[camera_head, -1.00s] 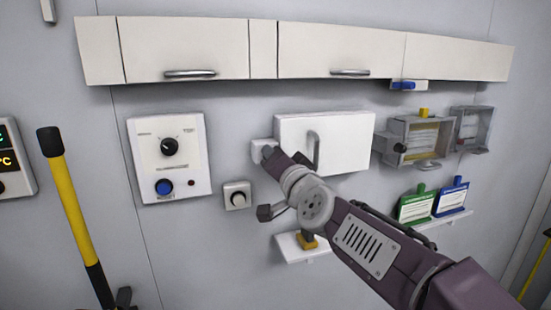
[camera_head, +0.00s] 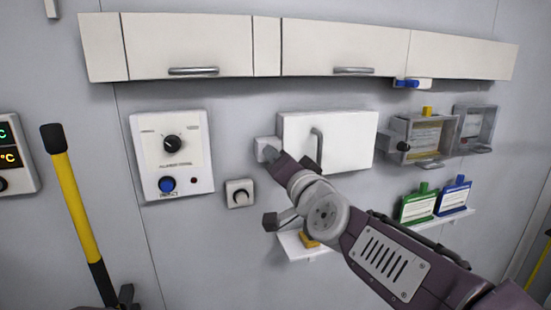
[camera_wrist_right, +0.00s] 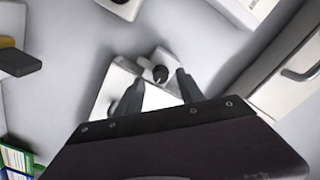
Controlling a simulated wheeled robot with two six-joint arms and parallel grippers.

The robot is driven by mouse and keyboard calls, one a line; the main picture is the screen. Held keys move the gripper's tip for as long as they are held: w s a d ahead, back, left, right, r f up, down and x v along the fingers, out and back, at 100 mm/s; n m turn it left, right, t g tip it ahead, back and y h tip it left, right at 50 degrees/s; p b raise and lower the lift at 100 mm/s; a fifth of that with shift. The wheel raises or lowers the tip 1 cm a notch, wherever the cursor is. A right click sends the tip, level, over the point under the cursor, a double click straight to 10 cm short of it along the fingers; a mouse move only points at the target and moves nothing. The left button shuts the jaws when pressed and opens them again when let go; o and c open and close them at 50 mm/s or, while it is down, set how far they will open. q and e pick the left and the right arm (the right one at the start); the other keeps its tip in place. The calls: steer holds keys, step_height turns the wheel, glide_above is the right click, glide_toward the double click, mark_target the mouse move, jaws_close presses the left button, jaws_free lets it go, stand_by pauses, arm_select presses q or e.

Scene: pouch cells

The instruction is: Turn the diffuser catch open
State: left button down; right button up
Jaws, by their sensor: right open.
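The diffuser catch looks to be the small dark round knob with a pale lever (camera_wrist_right: 160,73) on a white block, in the right wrist view. In the head view, the white block (camera_head: 267,146) sits at the left edge of a white door panel (camera_head: 355,136) with a grey vertical handle; my gripper partly covers it. My right gripper (camera_wrist_right: 158,92) is open, with one dark finger on each side of the knob in that picture. I cannot tell whether the fingers touch it. My left gripper is not in view.
A control box (camera_head: 172,155) with a black dial and blue button and a small knob box (camera_head: 239,193) are left of the panel. Cabinets (camera_head: 343,48) hang above. A yellow-handled pole (camera_head: 73,205) is left.

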steer(key=v, duration=0.6)
steer(key=w+d+f+g+h+b, duration=0.1)
steer(key=d+f+g+h+b, duration=0.3)
steer(key=f, duration=1.1)
steer(key=w+d+f+g, duration=0.15)
steer(key=d+f, duration=0.55)
steer(key=f, duration=0.8)
steer(key=s+d+f+n+g+b, duration=0.15)
steer(key=s+f+g, duration=0.5)
steer(key=f, duration=0.65)
steer(key=s+d+f+n+g, duration=0.1)
steer(key=s+f+n+g, duration=0.1)
steer(key=s, duration=0.5)
steer(key=s+d+f+n+g+h, duration=0.1)
steer(key=s+f+n+g, duration=0.1)
steer(key=s+f, duration=0.2)
steer(key=s, duration=0.3)
steer(key=shift+s+d+f, duration=0.25)
steer(key=shift+s+d, duration=0.05)
steer(key=shift+s, duration=0.1)
